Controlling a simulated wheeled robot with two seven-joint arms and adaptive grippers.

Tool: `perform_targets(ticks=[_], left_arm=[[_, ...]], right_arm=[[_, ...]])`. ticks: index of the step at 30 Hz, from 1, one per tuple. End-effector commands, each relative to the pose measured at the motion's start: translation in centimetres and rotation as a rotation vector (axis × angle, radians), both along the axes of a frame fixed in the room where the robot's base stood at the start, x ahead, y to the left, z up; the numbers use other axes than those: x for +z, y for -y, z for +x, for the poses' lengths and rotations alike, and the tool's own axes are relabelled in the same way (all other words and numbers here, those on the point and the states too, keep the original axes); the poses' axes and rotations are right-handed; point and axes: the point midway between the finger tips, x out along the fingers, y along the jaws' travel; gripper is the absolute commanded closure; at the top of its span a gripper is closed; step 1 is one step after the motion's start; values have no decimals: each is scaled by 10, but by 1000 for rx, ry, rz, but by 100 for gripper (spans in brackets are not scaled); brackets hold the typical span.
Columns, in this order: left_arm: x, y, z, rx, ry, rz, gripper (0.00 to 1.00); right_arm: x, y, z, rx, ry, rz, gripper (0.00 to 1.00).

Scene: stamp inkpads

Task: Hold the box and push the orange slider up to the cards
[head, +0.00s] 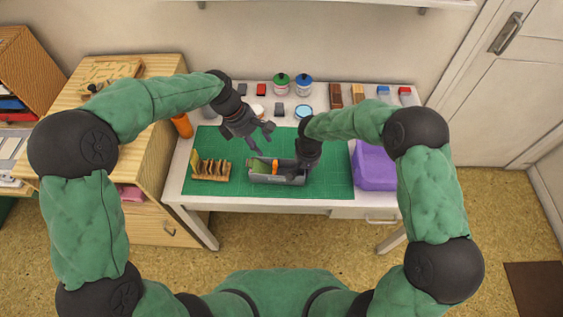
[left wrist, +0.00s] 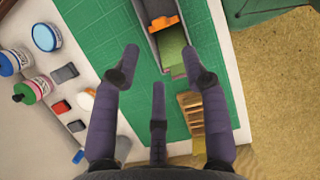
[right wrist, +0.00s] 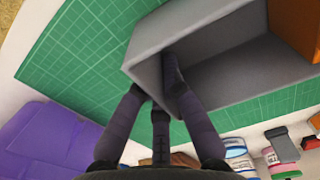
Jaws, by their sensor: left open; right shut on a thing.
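The grey open box (head: 290,180) lies on the green mat. Green cards (head: 259,166) stand at its left end, and the orange slider (head: 275,168) is to their right inside it. In the left wrist view the slider (left wrist: 165,22) is close to the cards (left wrist: 172,48); I cannot tell if they touch. My right gripper (head: 304,165) is shut on the box's right end; in the right wrist view its fingers (right wrist: 155,85) straddle the box wall (right wrist: 145,62). My left gripper (head: 258,138) is open and empty, above and behind the box's left part.
A wooden rack (head: 210,176) stands left of the box on the green mat (head: 335,178). A purple container (head: 374,167) is at the right. Jars (head: 304,86), stamps and inkpads line the back of the table. The mat in front of the box is clear.

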Motion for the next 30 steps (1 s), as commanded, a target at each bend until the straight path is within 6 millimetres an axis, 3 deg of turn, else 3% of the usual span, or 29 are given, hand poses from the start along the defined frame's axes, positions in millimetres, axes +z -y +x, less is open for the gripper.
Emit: perform_targets(ticks=[8, 21, 30], left_arm=[[-6, 1, 1, -73, 4, -16, 55], [-76, 30, -1, -72, 5, -16, 55], [-103, 42, -2, -70, 6, -16, 55]], right_arm=[[0, 0, 0, 0, 0, 0, 100], [0, 0, 0, 0, 0, 0, 100], [0, 0, 0, 0, 0, 0, 100]])
